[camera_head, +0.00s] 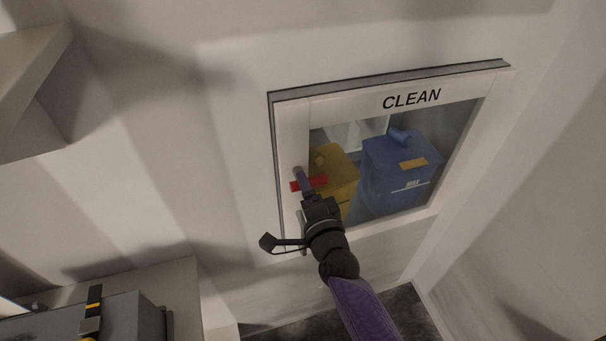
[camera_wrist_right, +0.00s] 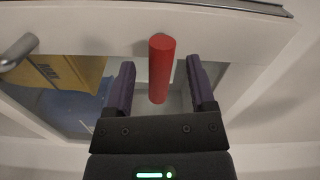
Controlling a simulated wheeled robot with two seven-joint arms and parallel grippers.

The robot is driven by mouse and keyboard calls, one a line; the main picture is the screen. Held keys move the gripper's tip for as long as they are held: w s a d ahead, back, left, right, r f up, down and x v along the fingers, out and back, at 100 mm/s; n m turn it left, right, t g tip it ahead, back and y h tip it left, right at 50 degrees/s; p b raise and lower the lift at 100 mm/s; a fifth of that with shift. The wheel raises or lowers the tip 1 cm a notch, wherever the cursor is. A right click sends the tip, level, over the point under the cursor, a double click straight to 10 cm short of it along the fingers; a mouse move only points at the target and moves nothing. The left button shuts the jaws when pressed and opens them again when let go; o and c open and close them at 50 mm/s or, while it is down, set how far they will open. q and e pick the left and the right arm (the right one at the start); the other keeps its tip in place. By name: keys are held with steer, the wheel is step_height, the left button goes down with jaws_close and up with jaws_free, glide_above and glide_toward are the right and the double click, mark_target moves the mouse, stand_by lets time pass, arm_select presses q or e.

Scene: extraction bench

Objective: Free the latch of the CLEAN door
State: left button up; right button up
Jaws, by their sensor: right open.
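The CLEAN door (camera_head: 455,97) is a white framed door with a window, and it looks shut in its frame. Its red latch (camera_head: 319,182) is on the left side of the door frame, partly hidden behind my right gripper (camera_head: 304,182). In the right wrist view the latch is a red cylinder (camera_wrist_right: 161,68) that stands out from the white frame. My right gripper (camera_wrist_right: 161,87) is open there, with one purple finger on each side of the cylinder and visible gaps between. My left gripper is out of view.
Behind the window stand a yellow bin (camera_head: 345,172) and a blue bin (camera_head: 395,178). A metal handle (camera_wrist_right: 20,50) shows at the left of the right wrist view. A grey case (camera_head: 135,318) is at the lower left, and a shelf (camera_head: 30,75) juts out at the upper left.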

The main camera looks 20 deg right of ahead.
steer(key=shift+w, duration=1.6)
steer(key=shift+s, duration=0.1)
steer(key=shift+c, duration=0.9)
jaws_close()
